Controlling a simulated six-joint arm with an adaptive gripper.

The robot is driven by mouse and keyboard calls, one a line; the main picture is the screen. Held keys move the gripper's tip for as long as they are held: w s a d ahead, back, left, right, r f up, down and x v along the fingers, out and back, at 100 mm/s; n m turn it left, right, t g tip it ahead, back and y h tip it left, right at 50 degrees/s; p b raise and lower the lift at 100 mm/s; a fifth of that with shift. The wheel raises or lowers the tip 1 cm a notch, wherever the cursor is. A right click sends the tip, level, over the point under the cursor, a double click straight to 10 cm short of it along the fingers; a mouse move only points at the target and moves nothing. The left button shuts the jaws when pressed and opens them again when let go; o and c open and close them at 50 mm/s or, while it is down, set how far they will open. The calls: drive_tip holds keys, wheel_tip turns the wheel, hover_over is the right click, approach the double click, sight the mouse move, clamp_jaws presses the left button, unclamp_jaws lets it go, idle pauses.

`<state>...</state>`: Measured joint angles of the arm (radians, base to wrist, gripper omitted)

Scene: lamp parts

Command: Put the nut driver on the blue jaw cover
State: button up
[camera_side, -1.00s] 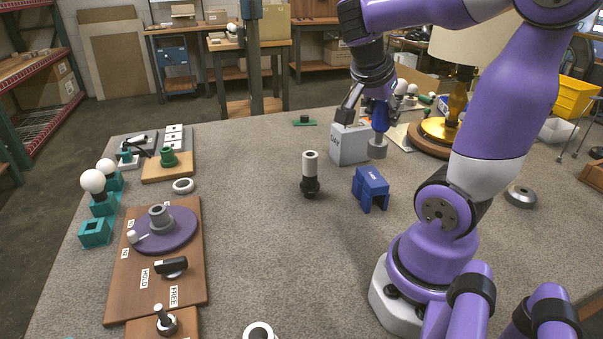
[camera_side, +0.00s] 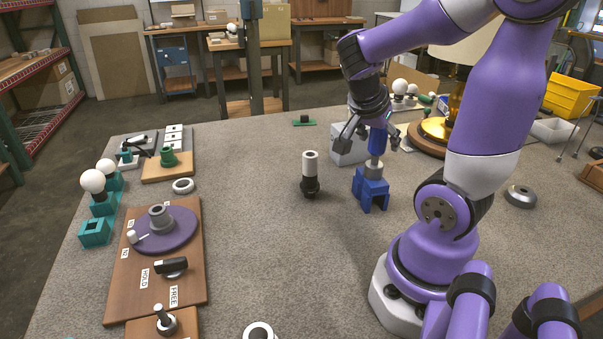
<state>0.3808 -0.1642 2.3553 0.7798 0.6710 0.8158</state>
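The jaw cover is a blue, channel-shaped block on the grey table. My gripper (camera_side: 371,143) points down around the handle with its fingers spread. A gap shows between the left finger and the handle. The handle's top is hidden by the gripper, and exact contact at the socket is too small to tell.
A grey box (camera_side: 347,152) stands just behind the gripper. A black-and-white cylindrical part (camera_side: 310,175) stands left of the jaw cover. A brass lamp base (camera_side: 435,130) is at the back right.

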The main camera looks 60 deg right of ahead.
drive_tip(key=s+v, duration=0.1)
drive_tip(key=v, duration=0.6)
drive_tip(key=w+a+f+n+t+y, duration=0.1)
drive_tip(key=w+a+n+t+y, duration=0.2)
drive_tip(key=a+n, duration=0.5)
drive_tip(key=w+a+n+t+y, duration=0.3)
drive_tip(key=a+n, duration=0.6)
drive_tip(key=n, duration=0.3)
drive_tip(key=shift+a+f+t+y, duration=0.2)
drive_tip(key=shift+f+t+y, duration=0.1)
drive_tip(key=shift+f+t, duration=0.15)
drive_tip(key=shift+w, duration=0.15)
